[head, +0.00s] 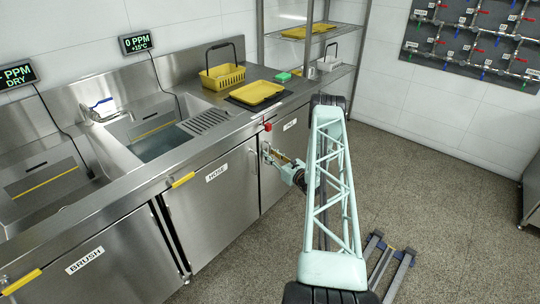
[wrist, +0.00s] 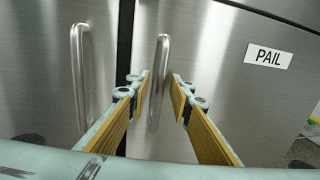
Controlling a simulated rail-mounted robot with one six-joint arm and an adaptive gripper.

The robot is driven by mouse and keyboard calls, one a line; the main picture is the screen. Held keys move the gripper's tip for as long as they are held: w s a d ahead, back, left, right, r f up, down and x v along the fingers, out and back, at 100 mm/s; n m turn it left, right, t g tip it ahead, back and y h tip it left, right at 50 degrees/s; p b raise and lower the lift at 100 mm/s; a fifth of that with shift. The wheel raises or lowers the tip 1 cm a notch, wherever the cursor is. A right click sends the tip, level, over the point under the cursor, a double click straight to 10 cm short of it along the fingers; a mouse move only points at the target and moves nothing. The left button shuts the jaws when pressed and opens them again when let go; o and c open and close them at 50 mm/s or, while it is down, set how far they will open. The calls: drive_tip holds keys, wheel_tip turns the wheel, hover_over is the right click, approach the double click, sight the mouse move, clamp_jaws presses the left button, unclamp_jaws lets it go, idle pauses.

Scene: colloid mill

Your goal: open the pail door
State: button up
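The pail door (head: 279,183) is a steel cabinet door at the right end of the counter and looks closed. In the wrist view the pail door (wrist: 225,75) carries a "PAIL" label (wrist: 268,56) at its upper right. Its vertical bar handle (wrist: 158,75) stands near the door's left edge. My gripper (wrist: 160,82) is open, with one finger on each side of this handle. I see gaps between the handle and both fingers. In the head view my gripper (head: 274,156) is at the pail door, and my arm hides part of the scene to its right.
The hose door (head: 212,205) is left of the pail door; its handle (wrist: 80,75) stands left of my gripper. The brush door (head: 105,265) is farther left. A blue-grey fork-shaped frame (head: 385,262) lies on the floor; open floor lies right.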

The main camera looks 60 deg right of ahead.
drive_tip(key=shift+c, duration=0.5)
clamp_jaws()
drive_tip(key=shift+s, duration=0.15)
